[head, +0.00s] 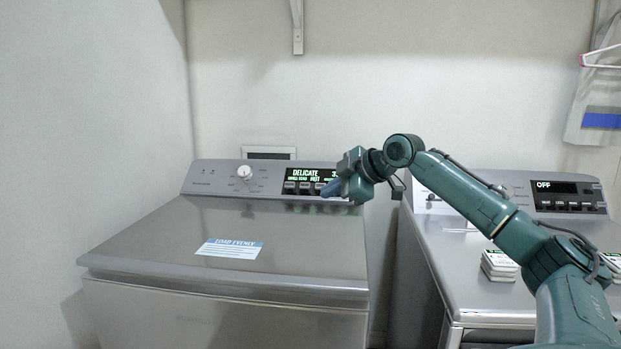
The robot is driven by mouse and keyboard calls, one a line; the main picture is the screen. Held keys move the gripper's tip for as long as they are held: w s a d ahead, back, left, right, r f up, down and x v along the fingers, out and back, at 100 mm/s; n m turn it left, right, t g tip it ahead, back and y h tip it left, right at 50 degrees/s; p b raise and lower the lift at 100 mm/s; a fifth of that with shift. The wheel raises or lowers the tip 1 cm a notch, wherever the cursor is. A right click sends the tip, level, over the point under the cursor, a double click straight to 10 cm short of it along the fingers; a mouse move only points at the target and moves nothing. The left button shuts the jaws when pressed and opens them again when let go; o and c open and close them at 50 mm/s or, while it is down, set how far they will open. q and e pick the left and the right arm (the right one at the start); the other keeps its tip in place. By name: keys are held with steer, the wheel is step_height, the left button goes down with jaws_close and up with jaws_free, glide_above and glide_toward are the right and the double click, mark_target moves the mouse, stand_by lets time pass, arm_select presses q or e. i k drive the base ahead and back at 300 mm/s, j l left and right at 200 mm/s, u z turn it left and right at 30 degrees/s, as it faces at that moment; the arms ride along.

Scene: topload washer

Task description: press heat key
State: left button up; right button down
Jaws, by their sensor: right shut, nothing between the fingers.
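The topload washer (150,245) stands at the left with its lid closed. Its rear control panel (215,178) has a white knob (245,173) and a lit display (312,175) that reads "DELICATE" and, below it, "HOT". A row of small keys (303,188) sits under the display; their labels are too small to read. My right gripper (332,189) is shut and empty, with its fingertips at the right part of the key row. It hides the right end of the display and some keys. I cannot tell whether it touches a key. My left gripper is not in view.
A second machine (470,270) stands at the right, its display (557,187) reading "OFF". Stacked small boxes (499,265) rest on its top. A narrow gap separates the machines. A hanger with a bag (600,110) hangs at the upper right. The washer lid is clear except for a label (230,248).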

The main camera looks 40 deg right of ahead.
mark_target(305, 186)
steer(key=i+l, duration=0.35)
steer(key=l, duration=0.15)
steer(key=i+l, duration=0.3)
steer(key=l, duration=0.2)
